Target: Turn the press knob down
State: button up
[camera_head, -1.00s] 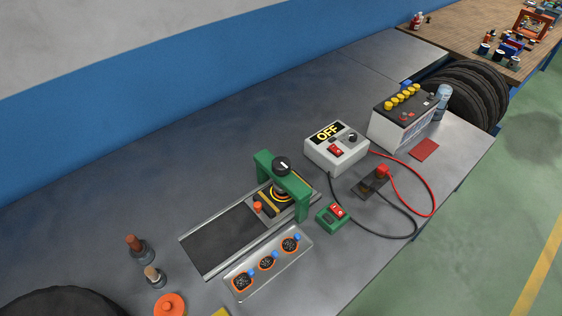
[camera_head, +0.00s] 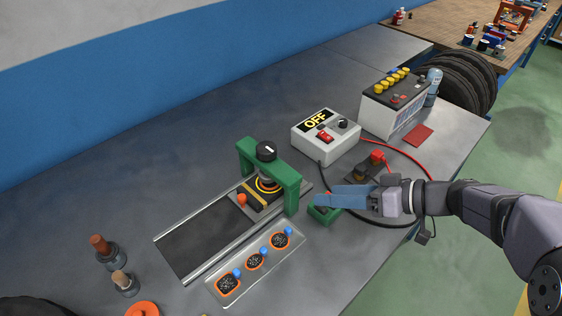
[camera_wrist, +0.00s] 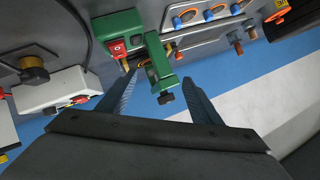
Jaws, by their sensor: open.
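The press knob (camera_head: 266,150) is black with a white mark and sits on top of the green press frame (camera_head: 290,196). In the wrist view the knob (camera_wrist: 166,98) shows at the end of the green frame, ahead of and between my fingers. My gripper (camera_head: 331,199) is to the right of the press, apart from the knob, above a small green switch box (camera_head: 319,215). In the wrist view my gripper (camera_wrist: 158,85) is open, with nothing between its fingers. The switch box (camera_wrist: 122,28) shows there with a red rocker and is partly hidden by my gripper in the head view.
A white box marked OFF (camera_head: 327,147) and a battery (camera_head: 395,109) stand behind my gripper. Black and red cables (camera_head: 408,160) loop near my arm. A tray (camera_head: 232,298) with several round parts lies in front of the press. The bench behind the press is clear.

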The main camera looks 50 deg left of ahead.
aim_at(276, 153)
jog(key=a+r+n+y+b, duration=0.1)
jog(key=a+n, duration=0.1)
jog(key=a, duration=0.1)
jog(key=a+r+n+g+y+b, duration=0.1)
jog(key=a+n+y, duration=0.1)
jog(key=a, duration=0.2)
jog(key=s+a+r+n+g+y+b, duration=0.1)
jog(key=a+n, duration=0.1)
jog(key=a, duration=0.2)
jog(key=shift+a+y, duration=0.25)
jog(key=shift+y, duration=0.05)
jog(key=shift+s+a+r+n, duration=0.2)
jog(key=shift+a+n, duration=0.1)
jog(key=shift+n, duration=0.1)
jog(key=shift+p+x, duration=1.25)
jog(key=shift+x, duration=2.3)
jog(key=shift+c, duration=0.7)
jog(key=c, duration=0.9)
